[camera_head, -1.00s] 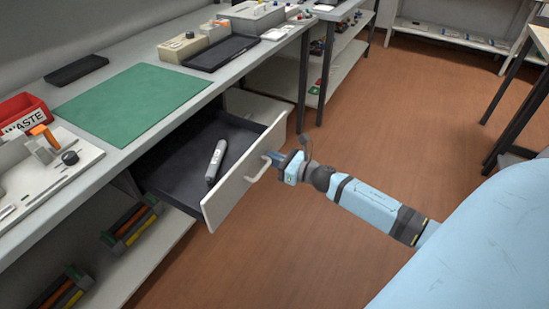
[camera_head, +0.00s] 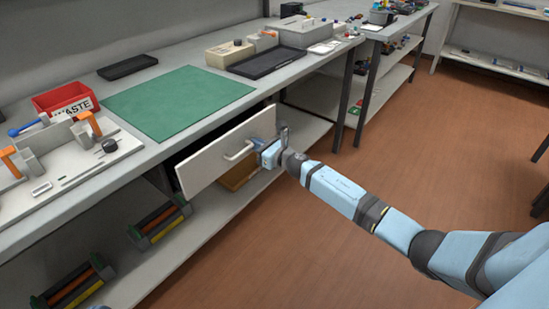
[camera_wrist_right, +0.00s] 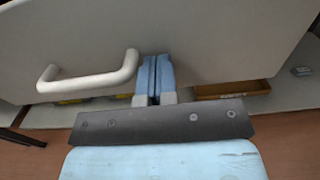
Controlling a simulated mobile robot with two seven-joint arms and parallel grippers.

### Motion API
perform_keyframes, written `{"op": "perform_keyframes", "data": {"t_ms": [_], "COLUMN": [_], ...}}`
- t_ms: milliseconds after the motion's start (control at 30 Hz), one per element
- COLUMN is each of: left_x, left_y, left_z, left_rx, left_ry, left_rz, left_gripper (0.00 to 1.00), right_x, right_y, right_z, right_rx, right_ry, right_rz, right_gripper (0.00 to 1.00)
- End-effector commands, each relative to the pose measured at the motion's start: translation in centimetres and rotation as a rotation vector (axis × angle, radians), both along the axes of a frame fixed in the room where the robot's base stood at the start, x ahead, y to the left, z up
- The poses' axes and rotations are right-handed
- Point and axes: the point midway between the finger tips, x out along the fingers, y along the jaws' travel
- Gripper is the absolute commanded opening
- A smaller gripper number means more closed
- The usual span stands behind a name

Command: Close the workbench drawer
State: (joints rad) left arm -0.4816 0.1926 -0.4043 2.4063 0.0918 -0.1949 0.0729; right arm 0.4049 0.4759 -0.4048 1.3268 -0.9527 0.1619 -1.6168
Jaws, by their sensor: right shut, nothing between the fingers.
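The workbench drawer (camera_head: 216,163) is under the bench top, its pale front standing a little out from the bench, so it is still partly open. Its inside shows only as a dark gap. A light bar handle (camera_head: 240,152) is on the front; it also shows in the right wrist view (camera_wrist_right: 88,78). My right gripper (camera_head: 262,150) is shut and empty, its blue fingertips (camera_wrist_right: 155,72) at the drawer front, just right of the handle and not around it. They look to be touching the front. My left gripper is not in view.
The bench top holds a green mat (camera_head: 180,101), a red waste bin (camera_head: 66,101), a black tray (camera_head: 270,62) and a white fixture (camera_head: 65,160). A lower shelf (camera_head: 215,205) carries cartridges (camera_head: 160,220) and an orange-brown box (camera_head: 238,178). The floor at right is clear.

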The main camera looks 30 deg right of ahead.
Motion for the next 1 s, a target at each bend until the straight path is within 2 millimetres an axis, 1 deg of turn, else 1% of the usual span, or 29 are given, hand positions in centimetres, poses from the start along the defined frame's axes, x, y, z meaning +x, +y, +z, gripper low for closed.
{"op": "perform_keyframes", "data": {"t_ms": [33,167,300,533,1000], "left_x": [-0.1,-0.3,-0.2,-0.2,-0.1], "left_y": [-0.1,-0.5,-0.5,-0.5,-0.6], "left_z": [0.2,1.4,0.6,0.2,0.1], "left_rx": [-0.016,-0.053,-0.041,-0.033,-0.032], "left_ry": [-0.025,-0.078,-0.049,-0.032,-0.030], "left_rz": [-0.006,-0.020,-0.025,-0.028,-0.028], "left_gripper": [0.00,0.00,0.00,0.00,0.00], "right_x": [1.0,2.8,4.0,4.7,4.8], "right_y": [0.4,1.1,1.6,2.0,1.8], "right_z": [-0.2,-0.2,-0.1,0.0,0.4], "right_rx": [0.000,0.000,0.000,0.001,0.002], "right_ry": [-0.002,-0.001,0.000,-0.001,-0.006], "right_rz": [-0.001,0.000,-0.001,0.000,-0.003], "right_gripper": [0.00,0.00,0.00,0.00,0.00]}}
